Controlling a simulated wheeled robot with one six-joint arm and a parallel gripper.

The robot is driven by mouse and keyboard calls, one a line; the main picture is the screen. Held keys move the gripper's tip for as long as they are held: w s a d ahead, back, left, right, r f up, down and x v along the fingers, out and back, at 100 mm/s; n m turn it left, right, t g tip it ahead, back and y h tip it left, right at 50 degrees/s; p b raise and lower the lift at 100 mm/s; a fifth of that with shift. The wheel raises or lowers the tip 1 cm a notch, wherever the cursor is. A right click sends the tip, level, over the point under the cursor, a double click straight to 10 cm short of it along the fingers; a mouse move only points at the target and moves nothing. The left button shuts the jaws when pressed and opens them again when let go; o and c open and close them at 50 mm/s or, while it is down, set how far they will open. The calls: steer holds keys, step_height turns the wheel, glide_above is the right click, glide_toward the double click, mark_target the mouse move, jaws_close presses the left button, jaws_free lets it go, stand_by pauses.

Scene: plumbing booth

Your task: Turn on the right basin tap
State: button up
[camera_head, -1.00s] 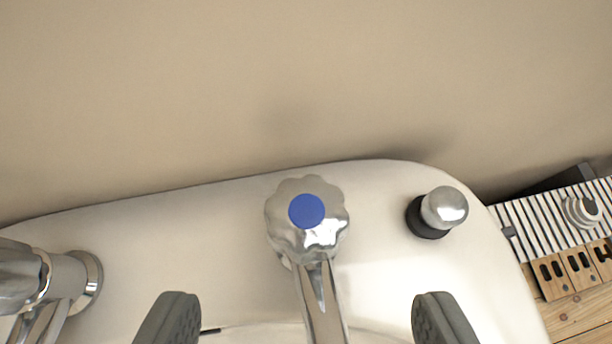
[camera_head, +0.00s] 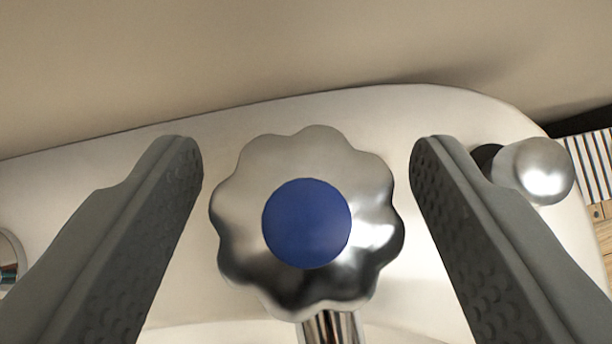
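The right basin tap (camera_head: 352,170) has a scalloped chrome knob with a blue disc (camera_head: 306,223) on top. It fills the middle of the view, with part of its chrome spout (camera_head: 331,327) showing below. My gripper (camera_head: 306,165) is open, with one grey textured finger on each side of the knob. Small gaps show between the knob and both fingers, so I see no contact. The lower part of the tap is hidden beneath the knob.
The white basin (camera_head: 400,108) lies under the tap, with the beige wall (camera_head: 300,50) behind it. A chrome plunger knob (camera_head: 543,170) stands close beside the right finger. A striped grate (camera_head: 590,160) lies at the right edge.

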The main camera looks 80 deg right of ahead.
steer(key=c, duration=0.8)
steer(key=shift+n+t, duration=0.3)
steer(key=shift+n, duration=0.1)
steer(key=n+t+y, duration=0.1)
steer(key=n+t, duration=0.1)
steer(key=n, duration=0.1)
steer(key=shift+r, duration=0.1)
steer(key=shift+n+t+y, duration=0.75)
steer(key=shift+n+t, duration=0.05)
steer(key=shift+n, duration=0.6)
steer(key=shift+n+t+y, duration=0.75)
steer(key=shift+n+t, duration=0.05)
steer(key=shift+n, duration=0.6)
steer(key=shift+d+n+t+y, duration=0.1)
steer(key=shift+n+t+y, duration=0.25)
steer(key=shift+n+y, duration=1.1)
steer(key=shift+d+n+t+y, duration=0.1)
steer(key=shift+n+t+y, duration=0.25)
steer(key=shift+n+y, duration=1.1)
steer(key=n+y, duration=0.1)
steer(key=n, duration=0.2)
steer(key=n+g+y, duration=0.1)
steer(key=n+y, duration=0.1)
steer(key=n, duration=0.1)
steer(key=shift+a, duration=0.1)
steer(key=shift+n+y, duration=0.3)
